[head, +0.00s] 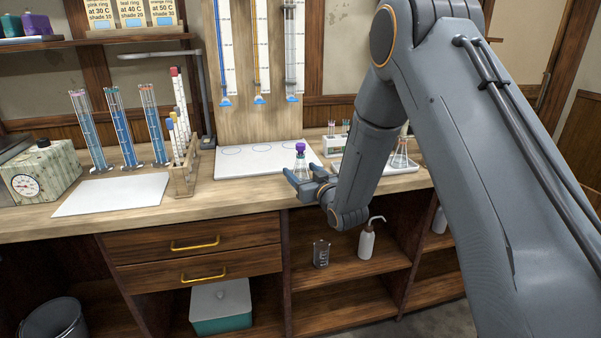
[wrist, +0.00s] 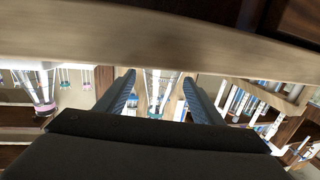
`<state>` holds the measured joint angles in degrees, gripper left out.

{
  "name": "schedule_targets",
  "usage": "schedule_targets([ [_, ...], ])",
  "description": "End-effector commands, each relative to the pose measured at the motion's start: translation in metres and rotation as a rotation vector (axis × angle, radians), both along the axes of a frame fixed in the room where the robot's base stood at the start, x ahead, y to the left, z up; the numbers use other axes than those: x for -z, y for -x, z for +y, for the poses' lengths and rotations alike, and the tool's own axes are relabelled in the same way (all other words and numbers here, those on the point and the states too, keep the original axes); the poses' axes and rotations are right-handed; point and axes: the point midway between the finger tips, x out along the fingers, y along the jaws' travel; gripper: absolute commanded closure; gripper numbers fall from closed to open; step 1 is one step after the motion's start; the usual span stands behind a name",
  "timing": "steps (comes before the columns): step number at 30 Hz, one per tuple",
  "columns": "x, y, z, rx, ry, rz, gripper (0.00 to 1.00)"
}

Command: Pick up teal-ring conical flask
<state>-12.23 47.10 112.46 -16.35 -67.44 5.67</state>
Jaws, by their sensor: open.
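My gripper (head: 302,178) is open at the front edge of the bench, just in front of a clear conical flask (head: 301,162) with a purple stopper. The wrist view appears upside down; there, a clear flask (wrist: 158,88) shows between my two fingers (wrist: 159,79), with no visible grip on it. Its ring looks bluish, but the colour is too small to be sure. A second conical flask (head: 400,158) stands on a white tray on the right, partly behind my arm. In the wrist view a flask with a pink ring (wrist: 42,95) shows at left.
A white board (head: 255,160) lies behind the flask. A small tube rack (head: 334,146) stands to its right. Open shelves lie below the bench edge.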

Motion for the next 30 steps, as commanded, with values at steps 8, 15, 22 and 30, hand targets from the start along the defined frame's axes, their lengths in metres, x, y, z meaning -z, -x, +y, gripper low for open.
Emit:
schedule_targets([
  [8, 0.0006, -0.0098, 0.0051, 0.0, 0.0, 0.0, 0.39],
  [15, 0.0004, -0.0096, 0.005, 0.0, 0.0, 0.0, 0.64],
  [22, 0.0, -0.0097, 0.0049, 0.0, 0.0, -0.001, 0.85],
  [30, -0.0022, -0.0097, 0.0049, 0.0, 0.0, -0.001, 0.85],
])
